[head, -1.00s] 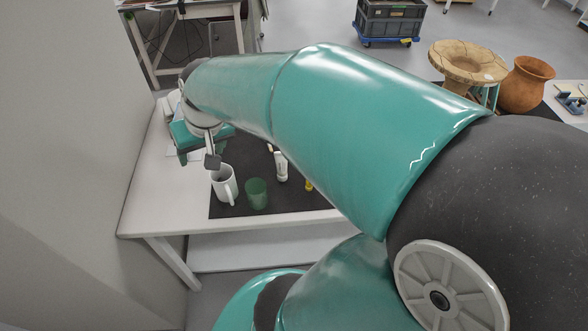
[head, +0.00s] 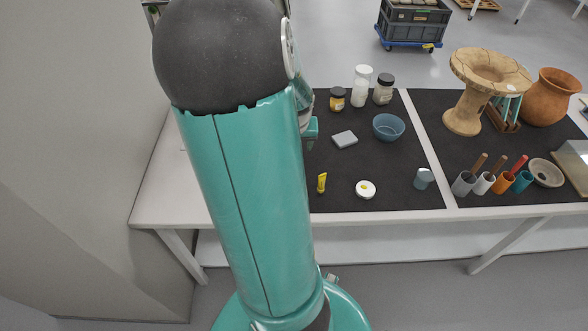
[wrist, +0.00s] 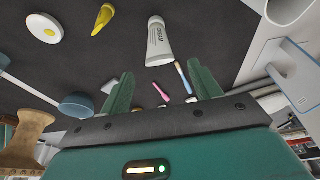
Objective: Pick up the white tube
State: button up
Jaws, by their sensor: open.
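The white tube (wrist: 159,44) lies on the dark mat in the wrist view, with dark lettering on its body and its wide end toward my gripper. My gripper (wrist: 163,86) is open and empty; its two green fingers stand apart. The tube is beyond the fingertips, roughly centred between them, and does not appear to be touched. In the head view my arm hides the white tube and most of my gripper.
On the mat (head: 385,150) are a yellow tube (head: 321,183), a round white item with a yellow centre (head: 366,190), a grey block (head: 345,139) and a blue bowl (head: 388,127). A pink stick (wrist: 161,92) and a blue-and-pale stick (wrist: 183,78) lie near the white tube.

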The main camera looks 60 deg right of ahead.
jog(key=shift+x, duration=3.4)
jog(key=shift+s+a, duration=0.1)
jog(key=c, duration=1)
